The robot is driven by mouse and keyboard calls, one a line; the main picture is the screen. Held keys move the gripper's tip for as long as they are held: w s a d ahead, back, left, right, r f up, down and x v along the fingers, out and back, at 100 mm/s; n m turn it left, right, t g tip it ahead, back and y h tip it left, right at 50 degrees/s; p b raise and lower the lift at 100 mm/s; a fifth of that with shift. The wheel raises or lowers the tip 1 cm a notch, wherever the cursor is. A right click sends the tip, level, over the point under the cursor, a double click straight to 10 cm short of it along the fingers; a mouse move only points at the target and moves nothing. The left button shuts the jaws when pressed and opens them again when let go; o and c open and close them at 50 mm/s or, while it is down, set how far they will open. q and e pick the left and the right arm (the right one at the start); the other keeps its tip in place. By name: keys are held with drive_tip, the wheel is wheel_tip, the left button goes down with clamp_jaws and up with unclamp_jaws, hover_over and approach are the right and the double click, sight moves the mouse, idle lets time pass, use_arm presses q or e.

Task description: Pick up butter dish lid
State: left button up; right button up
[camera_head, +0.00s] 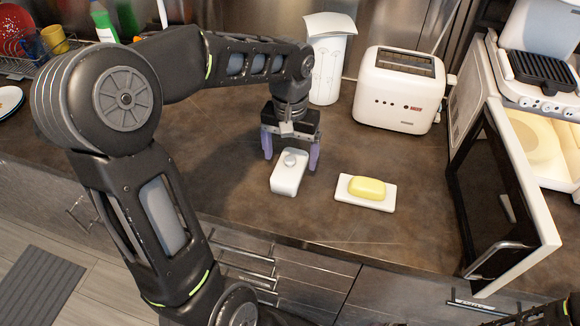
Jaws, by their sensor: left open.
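The butter dish lid (287,180) is a white oblong cover with a round knob on top. It rests on the brown counter, apart from its dish. My left gripper (291,152) is above the far end of the lid, pointing down, with its purple fingers spread on either side of the knob. I cannot tell whether a finger touches the lid. The butter dish (343,197) is a flat white plate to the right, with a yellow block of butter (367,188) on it. My right gripper is not clearly in view; only a dark part shows at the lower right corner.
A white toaster (398,90) and a white canister (328,70) stand at the back. An open microwave door (500,195) juts over the counter at the right. A dish rack with a yellow mug (55,39) is at the upper left. The counter's front edge is close to the lid.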

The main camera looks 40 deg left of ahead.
sight(290, 159)
use_arm(q)
wheel_tip(290, 159, down, 4)
drive_tip(key=shift+w+a+f, duration=0.1)
drive_tip(key=shift+f, duration=0.05)
idle(0.6)
drive_tip(key=c, duration=1.6)
wheel_tip(290, 159, up, 10)
drive_tip(key=shift+r, duration=0.1)
idle(0.3)
